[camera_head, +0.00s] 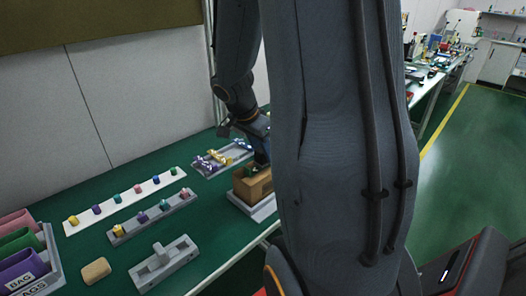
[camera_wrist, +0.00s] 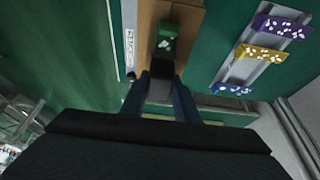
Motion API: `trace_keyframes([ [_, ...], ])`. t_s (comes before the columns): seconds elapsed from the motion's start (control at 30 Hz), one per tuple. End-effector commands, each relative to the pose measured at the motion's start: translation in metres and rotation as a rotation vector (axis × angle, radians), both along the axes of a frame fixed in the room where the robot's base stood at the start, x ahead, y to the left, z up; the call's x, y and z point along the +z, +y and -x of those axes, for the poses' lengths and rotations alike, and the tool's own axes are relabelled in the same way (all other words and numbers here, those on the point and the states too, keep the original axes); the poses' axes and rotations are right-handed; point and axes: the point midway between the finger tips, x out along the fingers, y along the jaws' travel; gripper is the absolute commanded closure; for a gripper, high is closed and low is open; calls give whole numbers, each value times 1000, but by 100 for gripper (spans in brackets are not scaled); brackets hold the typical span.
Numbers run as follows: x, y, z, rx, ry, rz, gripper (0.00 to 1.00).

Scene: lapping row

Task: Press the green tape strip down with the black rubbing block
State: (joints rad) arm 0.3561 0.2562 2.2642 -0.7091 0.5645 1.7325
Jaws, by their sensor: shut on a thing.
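The green tape strip (camera_wrist: 167,46) has white specks and lies on the brown box (camera_wrist: 187,17), which stands on a grey base. In the head view, the brown box (camera_head: 256,187) is partly hidden behind my arm, with a little green (camera_head: 250,170) showing on it. My gripper (camera_wrist: 161,82) is shut on the black rubbing block (camera_wrist: 162,68). The block's end is right at the near edge of the green strip in the wrist view; I cannot tell whether they touch. My gripper (camera_head: 261,150) is just above the box in the head view.
A grey rack (camera_head: 208,168) holds purple, yellow and blue pieces behind the box. A white strip (camera_head: 150,188) and a grey rail (camera_head: 164,214) carry small coloured pieces. A grey handled fixture (camera_head: 165,264), a tan block (camera_head: 96,270) and coloured bins (camera_head: 22,262) stand left.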

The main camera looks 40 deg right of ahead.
Motion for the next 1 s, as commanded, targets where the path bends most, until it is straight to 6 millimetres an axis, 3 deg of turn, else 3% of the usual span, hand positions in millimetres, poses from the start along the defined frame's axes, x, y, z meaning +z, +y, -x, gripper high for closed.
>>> trace_keyframes([
  [1.0,-8,0,0,0,0,0,90],
])
